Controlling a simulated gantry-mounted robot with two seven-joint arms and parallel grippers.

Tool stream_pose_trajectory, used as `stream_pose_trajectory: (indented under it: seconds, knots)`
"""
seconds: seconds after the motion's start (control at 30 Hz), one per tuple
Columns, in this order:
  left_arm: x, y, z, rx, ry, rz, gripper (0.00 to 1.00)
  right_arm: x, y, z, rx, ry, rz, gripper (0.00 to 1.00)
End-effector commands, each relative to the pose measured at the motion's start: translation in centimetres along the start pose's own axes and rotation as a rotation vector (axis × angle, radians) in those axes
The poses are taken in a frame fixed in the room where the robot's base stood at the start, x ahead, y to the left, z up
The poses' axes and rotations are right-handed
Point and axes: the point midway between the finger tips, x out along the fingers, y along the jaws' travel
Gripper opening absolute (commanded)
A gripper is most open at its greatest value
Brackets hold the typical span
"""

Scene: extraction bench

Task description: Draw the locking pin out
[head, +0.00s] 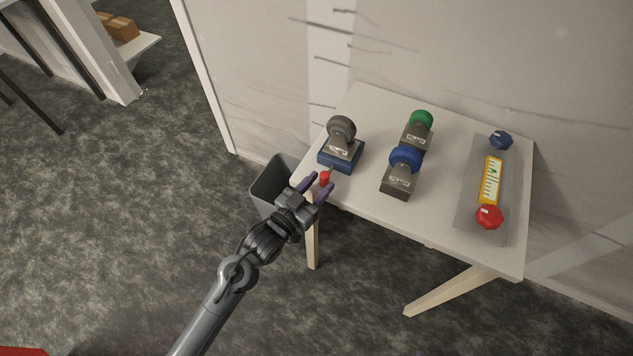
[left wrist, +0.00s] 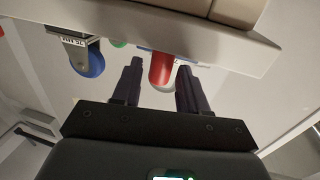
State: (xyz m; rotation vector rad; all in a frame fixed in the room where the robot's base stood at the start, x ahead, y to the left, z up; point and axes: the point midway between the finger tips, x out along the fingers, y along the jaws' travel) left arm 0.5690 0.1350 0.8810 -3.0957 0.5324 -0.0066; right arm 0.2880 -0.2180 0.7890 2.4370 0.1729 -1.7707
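A red pin (head: 324,178) sticks out of the front side of a dark blue base (head: 342,158) that carries a grey block with a dark grey ball knob (head: 341,129). My left gripper (head: 317,186) is at the table's front left corner, with its dark fingers on either side of the pin's red end. In the left wrist view the red pin (left wrist: 161,68) shows between the spread fingers (left wrist: 157,82), nearer the right one. A gap shows beside the left finger; contact with the right one is unclear. My right gripper is not in view.
Blocks with a green knob (head: 421,119) and a blue knob (head: 405,158) stand mid-table. A grey tray (head: 470,205) at right holds a yellow gauge (head: 491,181), with a red knob (head: 488,217) and a dark blue knob (head: 500,140). A grey bin (head: 268,184) stands beside the table.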

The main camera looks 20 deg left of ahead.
Motion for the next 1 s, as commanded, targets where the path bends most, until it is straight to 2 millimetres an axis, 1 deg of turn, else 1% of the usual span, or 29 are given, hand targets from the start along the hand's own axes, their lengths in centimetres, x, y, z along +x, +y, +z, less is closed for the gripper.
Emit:
stream_pose_trajectory:
  seconds: [0.07,0.33,0.47,0.57,0.8,1.0]
  knots:
    - [0.0,0.0,0.1,0.000,-0.002,0.000,0.53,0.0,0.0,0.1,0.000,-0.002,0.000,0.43]
    - [0.0,0.0,0.1,-0.001,-0.003,-0.001,0.53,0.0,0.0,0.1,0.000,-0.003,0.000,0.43]
    - [-0.6,-0.1,0.1,-0.001,-0.005,-0.001,0.53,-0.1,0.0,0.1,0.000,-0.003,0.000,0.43]
    - [-1.8,-0.1,0.2,0.000,-0.006,-0.002,0.53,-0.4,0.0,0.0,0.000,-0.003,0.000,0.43]
    - [-5.8,0.0,0.0,0.000,-0.006,0.000,0.53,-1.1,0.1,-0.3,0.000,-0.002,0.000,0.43]
    - [-8.9,0.0,0.1,0.000,-0.005,-0.001,0.53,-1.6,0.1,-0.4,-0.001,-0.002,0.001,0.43]
